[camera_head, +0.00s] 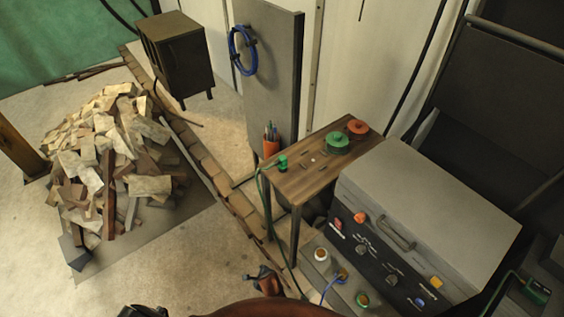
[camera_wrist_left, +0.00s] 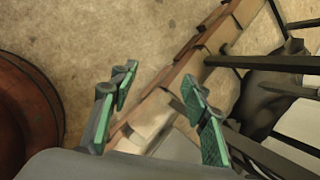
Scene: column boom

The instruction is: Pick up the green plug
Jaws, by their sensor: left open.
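The green plug (camera_head: 282,162) is at the left end of the small wooden table (camera_head: 322,186) in the head view. A green cable runs from it down past the table's edge to the floor. My left gripper (camera_wrist_left: 160,109) is open in the left wrist view, with green pads and nothing between its fingers. It is over the floor and a row of bricks (camera_wrist_left: 194,62). The plug does not show in the wrist view, so the gripper is apart from it. I cannot make out the left gripper clearly in the head view. My right gripper is not in view.
A green reel (camera_head: 337,143), an orange reel (camera_head: 358,127) and an orange cup with tools (camera_head: 270,138) are by the plug. A grey machine (camera_head: 425,215) stands close on the right.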

